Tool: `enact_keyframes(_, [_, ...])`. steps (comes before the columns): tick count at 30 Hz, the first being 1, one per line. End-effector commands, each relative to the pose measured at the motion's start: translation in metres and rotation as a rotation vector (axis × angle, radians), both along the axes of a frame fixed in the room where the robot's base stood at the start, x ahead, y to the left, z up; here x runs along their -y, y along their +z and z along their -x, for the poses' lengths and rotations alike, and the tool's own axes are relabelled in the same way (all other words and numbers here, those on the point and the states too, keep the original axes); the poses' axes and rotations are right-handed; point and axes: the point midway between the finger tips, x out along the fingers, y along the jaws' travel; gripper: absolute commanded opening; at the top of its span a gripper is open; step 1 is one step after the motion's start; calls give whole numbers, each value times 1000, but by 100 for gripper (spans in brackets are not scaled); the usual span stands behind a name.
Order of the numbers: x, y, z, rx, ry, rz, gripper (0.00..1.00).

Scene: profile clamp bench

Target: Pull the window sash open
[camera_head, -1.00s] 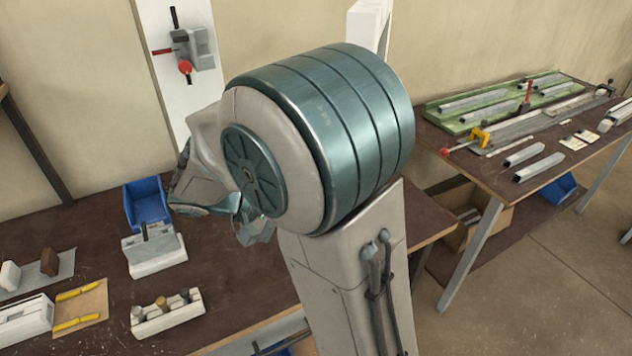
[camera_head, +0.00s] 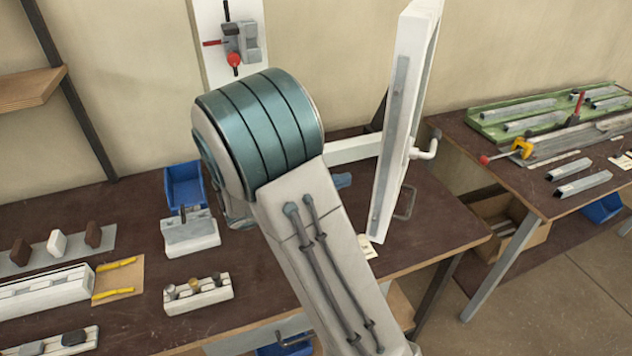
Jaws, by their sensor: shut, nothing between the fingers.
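A tall white window frame (camera_head: 411,72) stands upright on the brown bench, seen nearly edge-on. A long grey strip (camera_head: 388,150) runs down its near side. A white lever handle (camera_head: 429,149) sticks out to its right. A white horizontal bar runs from its left side behind my arm. I cannot tell the sash from the fixed frame, nor whether the sash is ajar. My elbow and upper arm fill the middle and hide the space behind them. My gripper cannot be made out. A small blue-grey piece shows beside my arm, too little to identify.
A blue bin (camera_head: 184,185), a white block fixture (camera_head: 191,236) and a block with several knobs (camera_head: 198,296) stand on the bench left of my arm. A clamp hangs on a white wall panel (camera_head: 214,60). A second table with profiles (camera_head: 512,190) stands at right.

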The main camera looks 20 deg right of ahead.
Motion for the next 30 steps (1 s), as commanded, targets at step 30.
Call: enact_keyframes(30, [56, -2, 24, 1, 9, -1, 0])
